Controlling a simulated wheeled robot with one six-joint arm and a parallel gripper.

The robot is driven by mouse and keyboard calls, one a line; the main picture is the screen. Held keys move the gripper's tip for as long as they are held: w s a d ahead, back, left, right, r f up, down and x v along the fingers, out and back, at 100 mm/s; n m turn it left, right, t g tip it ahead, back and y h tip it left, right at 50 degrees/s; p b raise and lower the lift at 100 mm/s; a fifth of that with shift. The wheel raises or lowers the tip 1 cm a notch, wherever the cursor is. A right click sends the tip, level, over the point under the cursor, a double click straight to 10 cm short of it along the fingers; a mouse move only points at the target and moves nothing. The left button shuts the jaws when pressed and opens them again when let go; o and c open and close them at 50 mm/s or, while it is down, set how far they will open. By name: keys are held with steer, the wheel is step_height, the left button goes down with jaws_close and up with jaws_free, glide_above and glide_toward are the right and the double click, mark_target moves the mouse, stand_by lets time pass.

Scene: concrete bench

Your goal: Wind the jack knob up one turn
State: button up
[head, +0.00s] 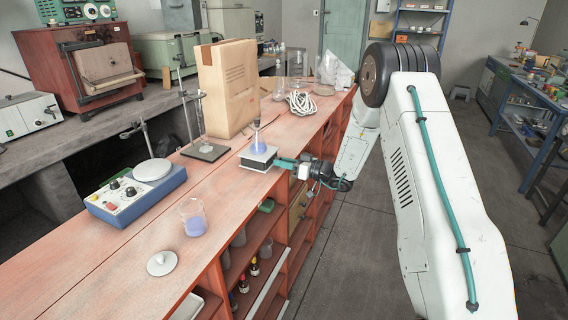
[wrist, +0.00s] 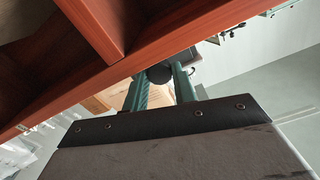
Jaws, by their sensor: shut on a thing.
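The lab jack (head: 258,160) stands on the red-brown bench top near its right edge. A flask with blue liquid (head: 257,146) stands upright on the jack. My gripper (head: 281,163) reaches in from the right, level with the jack, with its green fingers against the jack's near side. In the wrist view, the two green fingers (wrist: 160,78) are shut on a round black knob (wrist: 159,72), one on each side. The knob is hidden in the head view by the fingers.
The bench edge (wrist: 70,88) runs close beside the fingers in the wrist view. A hotplate stirrer (head: 135,190), a beaker of blue liquid (head: 193,218), a ring stand (head: 205,150) and a large cardboard box (head: 228,90) stand around the jack. Open shelves lie below the bench edge.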

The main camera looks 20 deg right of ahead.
steer(key=shift+m, duration=0.4)
steer(key=o, duration=1)
steer(key=v, duration=0.7)
steer(key=shift+s+d, duration=0.3)
steer(key=shift+d, duration=0.05)
